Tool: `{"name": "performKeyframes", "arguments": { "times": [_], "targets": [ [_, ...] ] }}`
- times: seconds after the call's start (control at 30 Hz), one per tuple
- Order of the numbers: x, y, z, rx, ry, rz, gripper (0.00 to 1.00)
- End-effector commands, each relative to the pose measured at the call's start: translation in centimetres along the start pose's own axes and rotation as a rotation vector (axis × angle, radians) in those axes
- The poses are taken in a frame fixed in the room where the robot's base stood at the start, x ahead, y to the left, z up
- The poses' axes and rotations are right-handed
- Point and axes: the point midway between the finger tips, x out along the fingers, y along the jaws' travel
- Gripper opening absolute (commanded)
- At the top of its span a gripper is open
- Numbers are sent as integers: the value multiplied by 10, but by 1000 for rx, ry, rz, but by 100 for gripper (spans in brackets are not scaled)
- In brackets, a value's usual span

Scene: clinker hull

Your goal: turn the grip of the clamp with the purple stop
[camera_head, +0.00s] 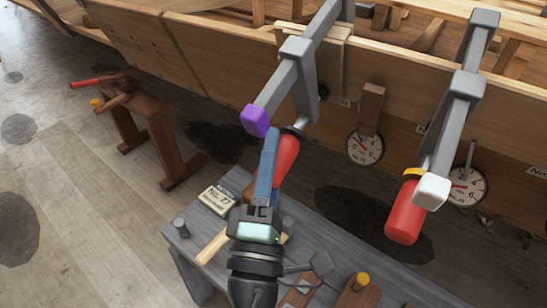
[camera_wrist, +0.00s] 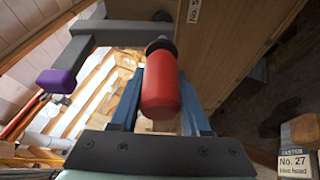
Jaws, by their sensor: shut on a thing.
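The clamp with the purple stop (camera_head: 255,120) hangs on the hull's plank edge; its grey bar (camera_head: 292,72) points down towards me. Its red grip (camera_head: 287,156) shows beside and partly behind my blue finger. In the wrist view the red grip (camera_wrist: 160,88) stands between my two blue fingers, and the purple stop (camera_wrist: 57,80) is off to the left. My gripper (camera_head: 272,155) is shut on the red grip. The exact finger contact is partly hidden.
A second clamp with a white stop (camera_head: 432,191) and red grip (camera_head: 404,215) hangs to the right. Round gauges (camera_head: 365,147) sit on the hull. A grey bench (camera_head: 335,240) with a No. 27 box (camera_head: 217,199) and tools lies below. A wooden trestle (camera_head: 165,140) stands left.

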Motion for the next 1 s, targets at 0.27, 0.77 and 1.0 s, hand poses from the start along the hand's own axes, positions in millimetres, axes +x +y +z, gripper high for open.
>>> {"name": "performKeyframes", "arguments": {
  "times": [0.27,0.77,1.0],
  "targets": [
    [0,-1,-2,2,4,-3,0],
    [-1,-1,0,0,1,-1,76],
    [-28,-5,-1,-1,3,-3,76]
  ]
}}
